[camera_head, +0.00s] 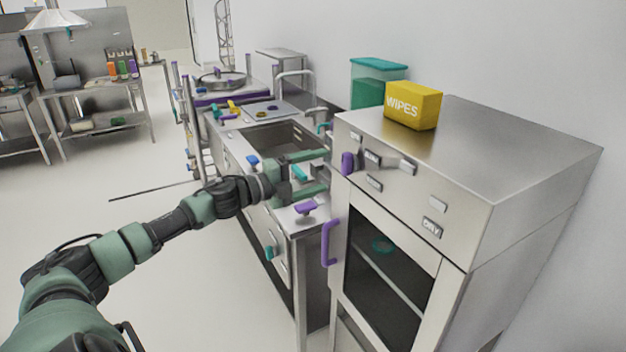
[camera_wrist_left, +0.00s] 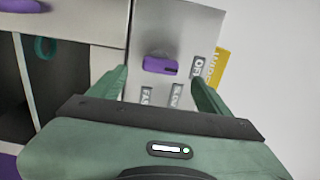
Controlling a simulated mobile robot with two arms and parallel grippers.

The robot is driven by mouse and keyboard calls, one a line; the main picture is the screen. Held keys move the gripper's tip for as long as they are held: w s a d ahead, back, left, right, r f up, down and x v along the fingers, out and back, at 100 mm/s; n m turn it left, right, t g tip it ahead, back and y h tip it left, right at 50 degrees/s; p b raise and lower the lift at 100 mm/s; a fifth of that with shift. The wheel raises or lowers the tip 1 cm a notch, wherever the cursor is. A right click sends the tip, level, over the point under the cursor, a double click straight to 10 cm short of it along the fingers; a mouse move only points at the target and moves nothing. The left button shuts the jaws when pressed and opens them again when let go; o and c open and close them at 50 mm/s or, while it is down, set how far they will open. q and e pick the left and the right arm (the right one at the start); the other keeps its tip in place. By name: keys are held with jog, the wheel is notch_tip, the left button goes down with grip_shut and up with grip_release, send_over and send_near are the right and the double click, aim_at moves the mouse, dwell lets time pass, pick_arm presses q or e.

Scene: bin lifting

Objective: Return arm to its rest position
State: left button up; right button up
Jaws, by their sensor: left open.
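My left arm reaches in from the left. Its green gripper (camera_head: 326,172) is open and empty, with its two fingers pointing at the upper front of the steel oven-like appliance (camera_head: 530,170). A purple knob (camera_head: 347,163) on that panel lies just ahead of the fingertips. In the left wrist view the gripper (camera_wrist_left: 160,85) spreads to either side of the purple knob (camera_wrist_left: 160,66), and nothing is held between the fingers. I cannot tell how close the fingertips are to the panel. My right gripper is not in view.
A yellow wipes box (camera_head: 412,106) stands on the appliance. A purple door handle (camera_head: 330,242) sticks out below the knob. A steel sink counter (camera_head: 270,140) with several small taps and knobs lies behind the gripper. Open floor (camera_head: 170,290) is at left.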

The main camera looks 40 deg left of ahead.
pick_arm(q)
jog(key=shift+s+a, duration=0.1)
jog(key=shift+s, duration=0.35)
jog(key=shift+r, duration=0.1)
